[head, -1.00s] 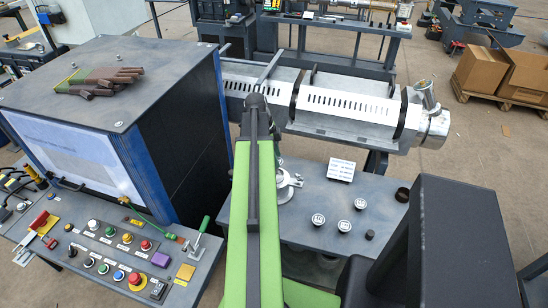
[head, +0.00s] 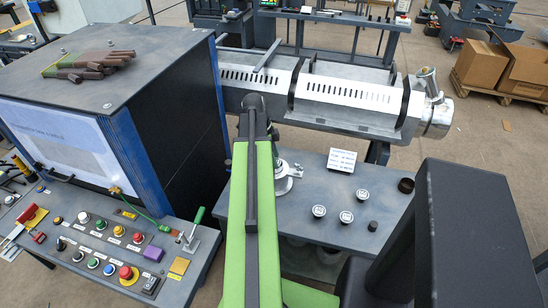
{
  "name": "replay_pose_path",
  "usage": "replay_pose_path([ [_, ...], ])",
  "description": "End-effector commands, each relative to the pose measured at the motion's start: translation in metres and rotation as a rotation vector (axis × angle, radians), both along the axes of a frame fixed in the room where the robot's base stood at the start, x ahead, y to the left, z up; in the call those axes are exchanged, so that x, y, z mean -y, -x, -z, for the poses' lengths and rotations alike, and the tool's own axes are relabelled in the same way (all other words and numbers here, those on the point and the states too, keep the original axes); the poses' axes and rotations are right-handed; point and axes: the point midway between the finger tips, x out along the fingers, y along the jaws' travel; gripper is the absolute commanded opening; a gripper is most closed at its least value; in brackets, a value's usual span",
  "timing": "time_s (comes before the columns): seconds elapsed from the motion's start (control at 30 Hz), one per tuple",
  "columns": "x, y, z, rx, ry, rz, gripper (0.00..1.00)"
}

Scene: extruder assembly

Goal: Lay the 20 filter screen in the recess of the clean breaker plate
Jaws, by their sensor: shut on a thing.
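My green arm (head: 252,225) runs up the middle of the head view and bends at its dark far end. My gripper is hidden behind the arm, so its jaws and anything in them do not show. A silver metal piece (head: 287,172) on the grey-blue worktable (head: 308,244) shows partly beside the arm; I cannot tell whether it is the breaker plate. Several small round pieces with pale labelled tops, one of them nearest the arm (head: 319,211), stand to its right. I cannot make out the 20 filter screen.
The slotted metal barrel (head: 345,95) runs behind. A large cabinet (head: 110,75) and button panel (head: 110,250) stand at left.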

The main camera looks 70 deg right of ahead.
Motion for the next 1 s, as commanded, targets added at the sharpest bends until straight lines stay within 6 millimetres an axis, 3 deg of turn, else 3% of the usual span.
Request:
replay_pose_path([
  [0.2,0.0000,-0.0001,-0.0007,0.000,0.000,0.000,0.05],
  [0.23,0.0000,-0.0001,-0.0007,0.000,0.000,0.000,0.46],
  [0.4,0.0000,-0.0001,-0.0007,0.000,0.000,0.000,0.68],
  [1.0,0.0002,0.0006,-0.0013,0.000,0.000,0.001,0.69],
])
